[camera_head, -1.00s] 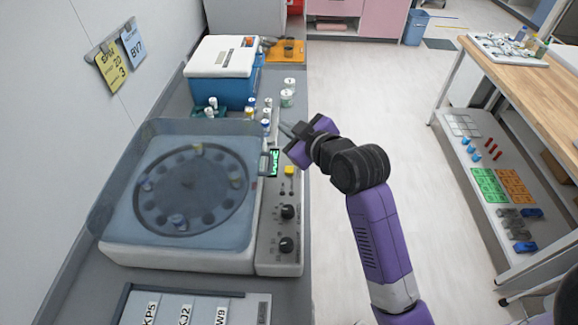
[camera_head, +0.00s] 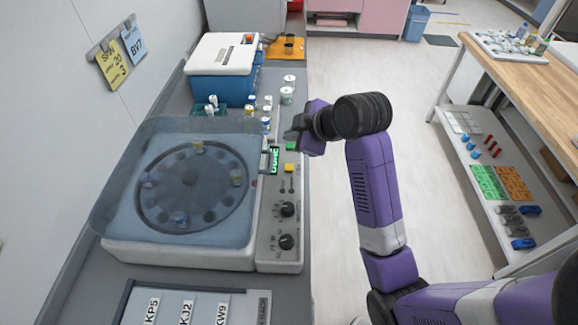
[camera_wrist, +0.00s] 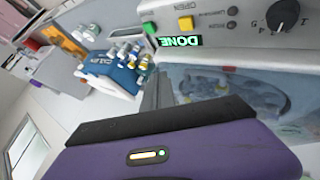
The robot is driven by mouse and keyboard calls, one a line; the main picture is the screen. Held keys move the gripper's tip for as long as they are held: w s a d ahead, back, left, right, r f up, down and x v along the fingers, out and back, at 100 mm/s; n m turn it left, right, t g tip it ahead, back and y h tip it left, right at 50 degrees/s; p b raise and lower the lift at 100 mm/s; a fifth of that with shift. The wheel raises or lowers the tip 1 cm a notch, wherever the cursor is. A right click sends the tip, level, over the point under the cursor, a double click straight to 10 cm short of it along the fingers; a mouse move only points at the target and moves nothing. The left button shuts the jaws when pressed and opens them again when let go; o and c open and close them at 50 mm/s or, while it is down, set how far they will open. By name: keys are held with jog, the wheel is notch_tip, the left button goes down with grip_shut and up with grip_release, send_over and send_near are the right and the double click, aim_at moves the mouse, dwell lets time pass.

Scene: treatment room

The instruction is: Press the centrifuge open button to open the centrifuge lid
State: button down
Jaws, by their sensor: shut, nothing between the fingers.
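The white centrifuge (camera_head: 180,256) stands on the left counter with its translucent blue lid (camera_head: 120,190) down over the round rotor. Its control panel (camera_head: 281,222) is on its right side. The panel's green display (camera_head: 274,160) reads DONE in the wrist view (camera_wrist: 180,41). The yellow button (camera_head: 289,168) is labelled OPEN in the wrist view (camera_wrist: 186,23). A green button (camera_head: 291,147) sits just beyond it. My gripper (camera_head: 291,135) is shut and empty near the panel's far end, apart from the yellow button. Its fingertips are hard to make out.
A blue box with a white lid (camera_head: 222,60) stands behind the centrifuge, with several small vials (camera_head: 266,124) near it. Labelled cards (camera_head: 185,312) lie in front. Open floor is to the right, before a wooden table (camera_head: 520,85).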

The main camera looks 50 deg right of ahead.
aim_at(292, 169)
jog(key=shift+f+b, duration=1.85)
jog(key=shift+f, duration=2.55)
jog(key=shift+f, duration=0.15)
jog(key=shift+f, duration=0.25)
jog(key=shift+f+b, duration=0.35)
jog(key=shift+f, duration=0.2)
jog(key=shift+r+p, duration=1)
notch_tip(292, 169, up, 2)
jog(key=shift+r+p, duration=0.25)
jog(key=shift+p, duration=0.9)
jog(key=shift+r, duration=1.25)
